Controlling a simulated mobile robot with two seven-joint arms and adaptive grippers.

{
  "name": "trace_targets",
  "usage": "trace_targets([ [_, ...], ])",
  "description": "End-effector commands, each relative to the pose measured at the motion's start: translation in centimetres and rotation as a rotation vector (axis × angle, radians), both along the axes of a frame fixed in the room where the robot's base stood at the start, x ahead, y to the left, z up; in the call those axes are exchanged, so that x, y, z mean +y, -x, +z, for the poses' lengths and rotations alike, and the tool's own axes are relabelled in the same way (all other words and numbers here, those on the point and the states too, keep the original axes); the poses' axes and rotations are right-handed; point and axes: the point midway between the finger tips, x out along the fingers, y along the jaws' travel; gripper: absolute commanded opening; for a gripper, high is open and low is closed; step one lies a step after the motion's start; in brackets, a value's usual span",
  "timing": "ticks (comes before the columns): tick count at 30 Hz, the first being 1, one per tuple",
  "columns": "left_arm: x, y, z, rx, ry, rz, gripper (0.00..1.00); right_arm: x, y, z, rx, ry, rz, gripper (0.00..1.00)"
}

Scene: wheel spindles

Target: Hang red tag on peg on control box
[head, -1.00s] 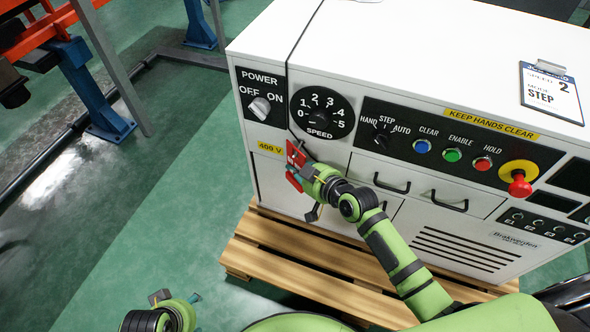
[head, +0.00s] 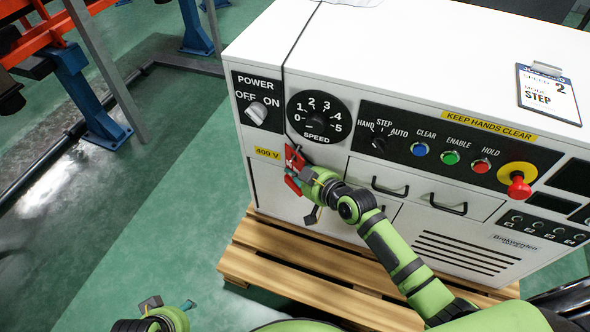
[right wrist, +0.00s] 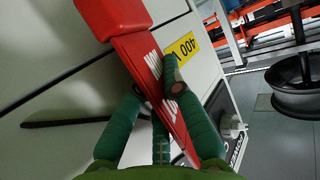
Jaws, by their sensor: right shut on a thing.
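The red tag (head: 293,158) is in my right gripper (head: 297,176), close in front of the white control box (head: 400,60), just right of the yellow 400 V label. In the right wrist view the tag (right wrist: 150,62) is a long red piece with white markings and a thicker red block at its upper end. The green fingers of my right gripper (right wrist: 160,92) are shut on it. I cannot make out the peg in either view. My left gripper (head: 167,312) is at the bottom left, away from the box, its fingers not clear.
The speed dial (head: 319,117) and power switch (head: 257,112) sit just above the tag. A red emergency button (head: 519,185) is further right, below a clipboard (head: 547,94). The box stands on a wooden pallet (head: 300,275). The green floor to its left is mostly clear.

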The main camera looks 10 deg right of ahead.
Motion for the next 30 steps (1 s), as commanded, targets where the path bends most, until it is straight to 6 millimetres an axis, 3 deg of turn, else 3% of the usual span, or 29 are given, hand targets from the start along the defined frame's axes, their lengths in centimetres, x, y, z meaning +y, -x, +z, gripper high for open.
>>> trace_targets([
  [3,0.0,0.0,0.0,0.0,0.0,0.0,0.65,0.0,0.0,0.0,-0.001,0.0,0.0,0.0],
  [4,0.0,0.0,0.0,0.0,0.0,0.0,0.65,0.0,0.0,0.0,-0.001,0.0,0.0,0.2],
  [5,0.0,0.0,0.0,-0.001,0.0,0.0,0.65,0.0,0.0,0.0,-0.001,0.0,0.0,0.32],
  [6,0.0,0.0,0.0,-0.001,0.0,0.0,0.65,0.0,0.0,0.0,-0.001,0.0,0.0,0.36],
  [20,-0.1,0.0,0.0,-0.001,0.0,-0.003,0.65,-0.5,0.8,0.3,-0.002,0.003,-0.001,0.36],
  [30,0.0,0.0,0.0,-0.001,0.001,-0.001,0.65,-3.1,6.4,2.8,0.001,0.004,0.002,0.36],
])
